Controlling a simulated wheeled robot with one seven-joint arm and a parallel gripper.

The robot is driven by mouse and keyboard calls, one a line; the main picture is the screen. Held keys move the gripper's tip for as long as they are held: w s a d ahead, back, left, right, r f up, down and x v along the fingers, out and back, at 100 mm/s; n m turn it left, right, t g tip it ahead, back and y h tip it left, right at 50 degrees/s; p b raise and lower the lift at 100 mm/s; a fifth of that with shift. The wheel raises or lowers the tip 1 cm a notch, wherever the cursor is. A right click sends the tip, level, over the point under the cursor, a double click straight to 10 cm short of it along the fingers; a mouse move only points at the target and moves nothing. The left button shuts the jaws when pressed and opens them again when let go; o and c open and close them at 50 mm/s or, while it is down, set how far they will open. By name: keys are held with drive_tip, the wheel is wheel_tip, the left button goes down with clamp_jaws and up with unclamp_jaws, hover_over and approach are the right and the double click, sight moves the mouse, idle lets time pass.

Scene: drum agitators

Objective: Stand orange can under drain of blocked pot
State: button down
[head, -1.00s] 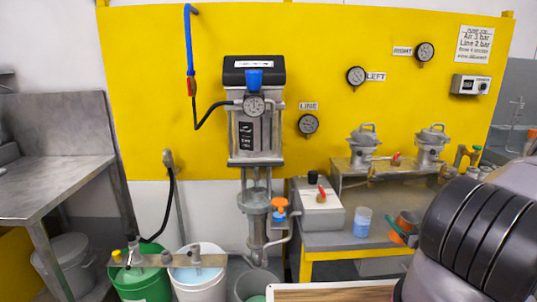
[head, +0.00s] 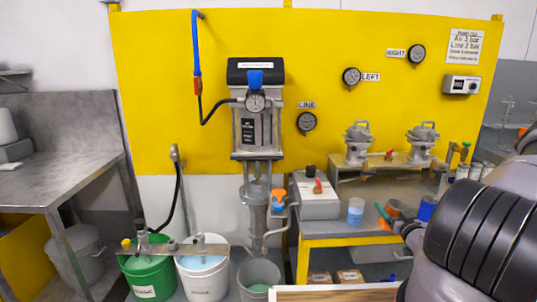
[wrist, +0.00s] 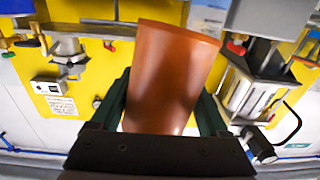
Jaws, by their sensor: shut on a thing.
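My gripper (wrist: 162,108) is shut on the orange can (wrist: 172,65), which fills the middle of the wrist view between the two dark green fingers. The can is clear of the bench as far as I can see. Two grey lidded pots, the left one (head: 358,143) and the right one (head: 422,142), stand on a raised shelf (head: 388,170). One pot (wrist: 68,48) shows upside down in the wrist view. A red-handled valve (head: 389,155) sits between the pots. The gauge needles are too small to read.
The left gauge (head: 351,76) and right gauge (head: 416,53) hang on the yellow panel.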

drive_tip(key=w+a+r+m+h, duration=0.1)
drive_tip(key=w+a+r, duration=0.85)
drive_tip(key=a, duration=0.35)
drive_tip(key=s, duration=0.1)
drive_tip(key=s+r, duration=0.1)
drive_tip(key=s, duration=0.1)
drive_tip(key=s+a+r, duration=0.1)
drive_tip(key=shift+s, duration=0.35)
